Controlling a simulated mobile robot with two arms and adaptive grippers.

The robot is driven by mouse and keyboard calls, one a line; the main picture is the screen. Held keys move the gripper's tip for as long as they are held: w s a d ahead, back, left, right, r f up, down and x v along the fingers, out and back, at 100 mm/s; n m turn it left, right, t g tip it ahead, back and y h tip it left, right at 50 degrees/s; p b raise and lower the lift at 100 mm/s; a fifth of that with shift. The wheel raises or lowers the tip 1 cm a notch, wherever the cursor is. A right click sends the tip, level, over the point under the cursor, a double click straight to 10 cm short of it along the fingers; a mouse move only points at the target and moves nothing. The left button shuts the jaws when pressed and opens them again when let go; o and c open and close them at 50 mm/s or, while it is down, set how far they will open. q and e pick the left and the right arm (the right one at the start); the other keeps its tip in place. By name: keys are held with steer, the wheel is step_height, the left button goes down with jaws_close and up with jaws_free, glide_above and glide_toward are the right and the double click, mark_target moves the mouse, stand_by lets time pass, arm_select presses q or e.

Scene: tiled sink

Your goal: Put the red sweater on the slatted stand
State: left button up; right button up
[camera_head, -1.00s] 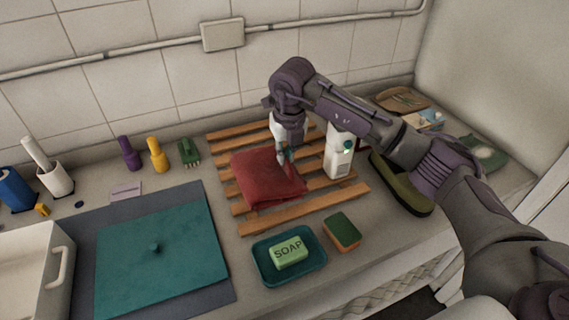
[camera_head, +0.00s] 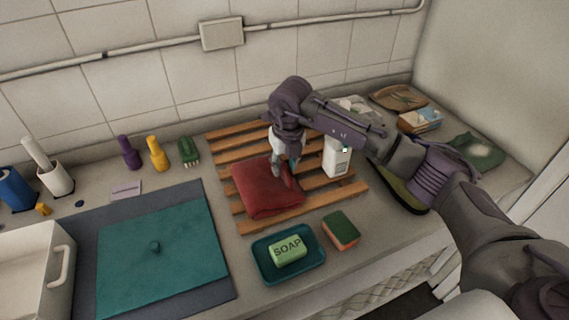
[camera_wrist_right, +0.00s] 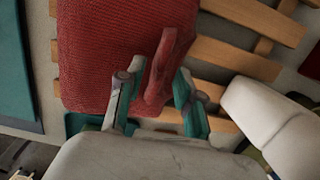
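The red sweater (camera_head: 262,194) lies folded on the slatted stand (camera_head: 232,145), over the stand's front left part. My right gripper (camera_head: 285,172) is above the sweater's right edge and points down. In the right wrist view its two fingers (camera_wrist_right: 158,105) stand apart, one on each side of a raised red fold of the sweater (camera_wrist_right: 105,50). Gaps show between the fold and the fingers, so the gripper looks open. The slats of the stand (camera_wrist_right: 240,57) show beside the sweater in that view. My left gripper is out of view.
A white bottle (camera_head: 337,157) stands on the stand's right side, close to my right arm. In front are a teal dish (camera_head: 262,268) with green soap (camera_head: 289,250) and a sponge (camera_head: 341,231). Brushes (camera_head: 188,152) stand left of the stand. The tiled wall is behind.

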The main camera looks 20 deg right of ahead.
steer(key=shift+r, duration=0.1)
step_height(320, 180, up, 12)
steer(key=s+b, duration=0.1)
steer(key=b, duration=0.2)
steer(key=shift+s, duration=0.4)
steer(key=shift+s, duration=0.1)
